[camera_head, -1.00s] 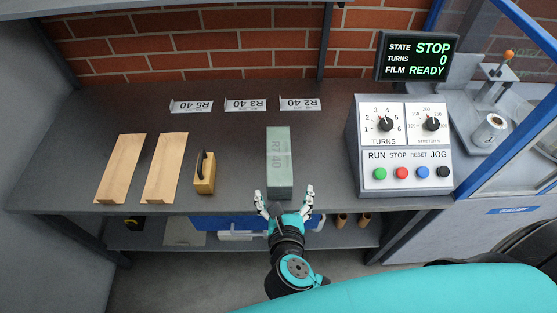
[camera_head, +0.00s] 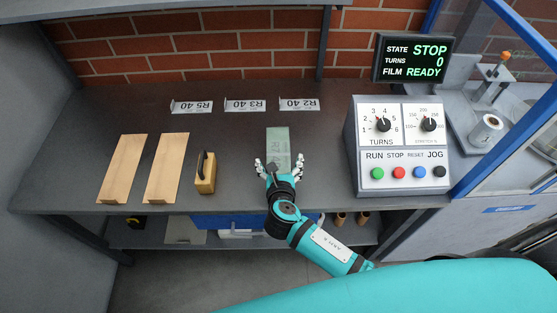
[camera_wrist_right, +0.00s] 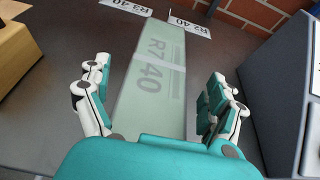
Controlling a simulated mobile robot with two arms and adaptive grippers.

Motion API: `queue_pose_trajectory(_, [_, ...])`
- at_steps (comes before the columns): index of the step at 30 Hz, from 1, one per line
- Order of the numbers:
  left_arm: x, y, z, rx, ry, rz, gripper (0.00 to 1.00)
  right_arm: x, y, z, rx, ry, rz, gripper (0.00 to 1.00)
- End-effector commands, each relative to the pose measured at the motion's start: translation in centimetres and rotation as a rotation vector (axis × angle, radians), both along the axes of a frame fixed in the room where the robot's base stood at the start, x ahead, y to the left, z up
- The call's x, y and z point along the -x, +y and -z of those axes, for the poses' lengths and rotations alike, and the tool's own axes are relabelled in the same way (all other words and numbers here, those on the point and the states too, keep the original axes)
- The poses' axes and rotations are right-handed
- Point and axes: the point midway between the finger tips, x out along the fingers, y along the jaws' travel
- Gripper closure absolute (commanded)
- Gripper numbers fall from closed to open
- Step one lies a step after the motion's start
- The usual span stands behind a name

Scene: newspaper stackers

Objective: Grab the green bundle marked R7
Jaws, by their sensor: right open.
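The green bundle (camera_head: 278,143) lies on the dark bench top, its long side pointing away from me. In the right wrist view the green bundle (camera_wrist_right: 152,85) reads R7 40. My right gripper (camera_head: 279,168) is open around its near end. In the right wrist view the fingers of the right gripper (camera_wrist_right: 154,100) stand one on each side of the bundle, with a gap on the left and a smaller one on the right. The near end of the bundle is hidden behind the gripper's palm. My left gripper is not in view.
Labels R5 40 (camera_head: 192,107), R3 40 (camera_head: 245,105) and R2 40 (camera_head: 299,104) stand behind.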

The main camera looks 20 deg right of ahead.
Motion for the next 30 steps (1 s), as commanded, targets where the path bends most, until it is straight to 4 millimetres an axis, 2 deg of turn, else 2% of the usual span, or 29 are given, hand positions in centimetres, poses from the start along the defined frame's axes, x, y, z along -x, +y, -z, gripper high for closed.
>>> queue_pose_trajectory(3, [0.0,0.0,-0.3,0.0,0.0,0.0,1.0,-1.6,-0.4,0.6,0.003,0.0,0.001,0.08])
queue_pose_trajectory(6, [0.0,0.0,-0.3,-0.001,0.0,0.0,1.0,-2.3,-0.6,1.0,0.001,0.0,0.002,0.08])
queue_pose_trajectory(14, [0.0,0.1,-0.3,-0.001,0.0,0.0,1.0,-2.5,-0.6,1.2,0.0,0.0,0.001,0.08])
queue_pose_trajectory(30, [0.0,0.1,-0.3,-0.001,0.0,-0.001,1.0,-2.5,-0.7,1.2,0.002,0.0,0.001,0.78])
